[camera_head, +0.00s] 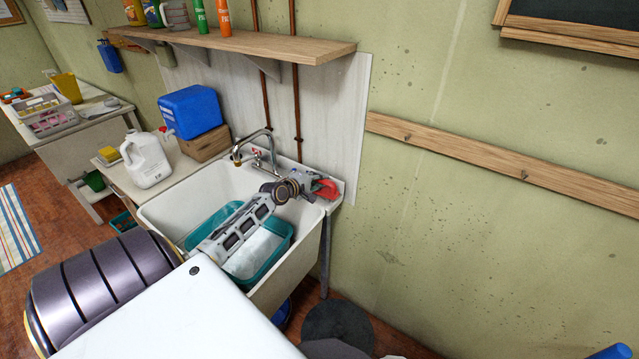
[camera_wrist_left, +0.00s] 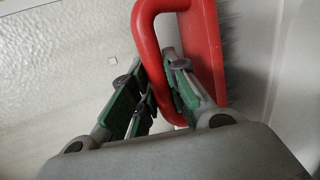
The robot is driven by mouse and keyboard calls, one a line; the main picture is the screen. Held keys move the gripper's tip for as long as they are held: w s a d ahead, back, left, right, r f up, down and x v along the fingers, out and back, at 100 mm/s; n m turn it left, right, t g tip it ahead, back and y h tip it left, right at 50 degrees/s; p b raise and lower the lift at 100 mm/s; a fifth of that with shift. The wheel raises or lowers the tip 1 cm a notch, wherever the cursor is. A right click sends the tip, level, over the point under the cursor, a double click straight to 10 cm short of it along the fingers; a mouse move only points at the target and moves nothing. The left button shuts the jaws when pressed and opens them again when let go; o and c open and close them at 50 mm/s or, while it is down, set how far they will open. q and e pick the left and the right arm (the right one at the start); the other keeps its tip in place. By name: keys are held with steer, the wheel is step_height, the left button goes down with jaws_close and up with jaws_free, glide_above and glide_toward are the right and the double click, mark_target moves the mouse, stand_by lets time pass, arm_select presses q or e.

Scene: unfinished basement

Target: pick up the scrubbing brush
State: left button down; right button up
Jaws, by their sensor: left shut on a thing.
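The scrubbing brush (camera_head: 325,188) is red and lies at the back right corner of the sink, beside the wall. In the left wrist view the brush (camera_wrist_left: 207,50) shows a red body with a looped handle and dark bristles along its right side. My left gripper (camera_head: 308,186) reaches across the sink to it. In the left wrist view the fingers of my left gripper (camera_wrist_left: 163,85) are closed around the lower part of the red handle loop. Whether the brush touches the sink rim is hard to tell. My right gripper is not in view.
The white sink (camera_head: 165,208) holds a teal basin (camera_head: 278,255) under my left arm. The faucet (camera_head: 250,146) stands close behind the arm. A wooden shelf (camera_head: 290,45) hangs above. A white jug (camera_head: 146,160) and a blue container (camera_head: 191,111) stand to the left.

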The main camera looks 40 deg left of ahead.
arm_select(q)
steer(key=shift+r+p, duration=0.3)
steer(key=shift+r, duration=4.5)
steer(key=shift+d, duration=0.1)
